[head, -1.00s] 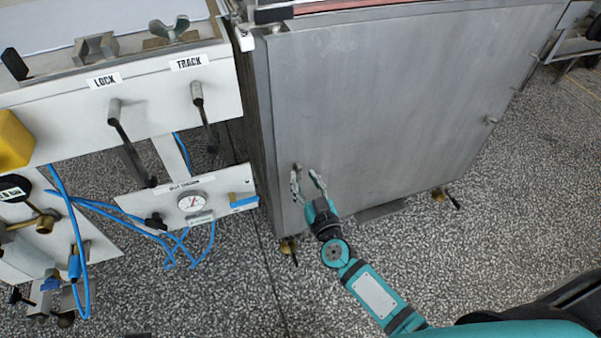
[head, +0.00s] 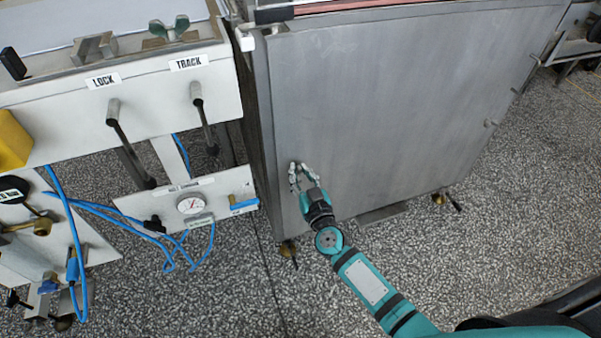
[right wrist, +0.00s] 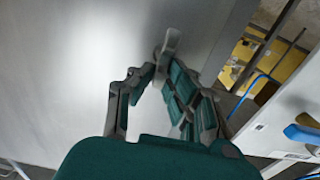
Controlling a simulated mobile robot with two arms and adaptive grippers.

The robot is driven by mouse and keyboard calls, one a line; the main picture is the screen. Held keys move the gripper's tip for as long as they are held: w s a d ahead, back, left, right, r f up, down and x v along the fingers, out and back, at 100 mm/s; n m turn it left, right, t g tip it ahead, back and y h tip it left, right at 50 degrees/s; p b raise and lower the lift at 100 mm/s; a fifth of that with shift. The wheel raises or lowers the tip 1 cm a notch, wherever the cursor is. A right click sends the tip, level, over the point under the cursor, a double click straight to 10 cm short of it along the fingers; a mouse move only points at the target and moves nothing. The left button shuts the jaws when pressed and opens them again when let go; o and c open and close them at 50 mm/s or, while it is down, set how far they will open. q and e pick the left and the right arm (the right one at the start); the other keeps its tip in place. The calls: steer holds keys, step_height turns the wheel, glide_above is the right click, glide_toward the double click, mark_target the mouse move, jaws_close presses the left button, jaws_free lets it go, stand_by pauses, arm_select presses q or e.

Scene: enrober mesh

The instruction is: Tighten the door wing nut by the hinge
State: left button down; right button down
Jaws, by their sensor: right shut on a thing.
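The grey metal door (head: 400,90) stands upright at centre right in the head view. A small metal wing nut (head: 294,165) sits low on its face near the left edge; it also shows as a pale metal piece in the right wrist view (right wrist: 169,42). My right gripper (head: 301,170) is at the door face, shut on this nut. Its fingers (right wrist: 161,68) partly hide the nut, so its wings and how tight it sits cannot be told. Another small fitting (head: 490,123) is near the door's right edge. My left gripper is not in view.
Left of the door is a white panel with LOCK (head: 103,81) and TRACK (head: 188,62) levers, with a green wing nut (head: 168,28) on top. A gauge panel (head: 190,205) with blue hoses is below. Speckled floor (head: 510,230) lies open at right.

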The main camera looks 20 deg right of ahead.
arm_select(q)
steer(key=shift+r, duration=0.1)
arm_select(e)
steer(key=shift+d+m, duration=0.25)
steer(key=shift+m, duration=0.45)
steer(key=shift+d+m, duration=0.15)
steer(key=shift+m, duration=0.85)
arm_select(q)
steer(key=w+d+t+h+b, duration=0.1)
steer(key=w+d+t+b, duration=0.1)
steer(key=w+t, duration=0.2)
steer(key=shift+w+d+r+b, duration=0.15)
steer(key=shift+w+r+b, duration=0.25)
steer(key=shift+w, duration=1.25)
arm_select(e)
steer(key=shift+d+f+m, duration=0.25)
steer(key=shift+f+m, duration=0.1)
steer(key=shift+m, duration=2.1)
steer(key=shift+d+f+m, duration=0.2)
steer(key=shift+f+m, duration=0.2)
steer(key=shift+m, duration=2.1)
steer(key=shift+d+f+m, duration=0.25)
steer(key=shift+f+m, duration=0.1)
steer(key=shift+m, duration=2.1)
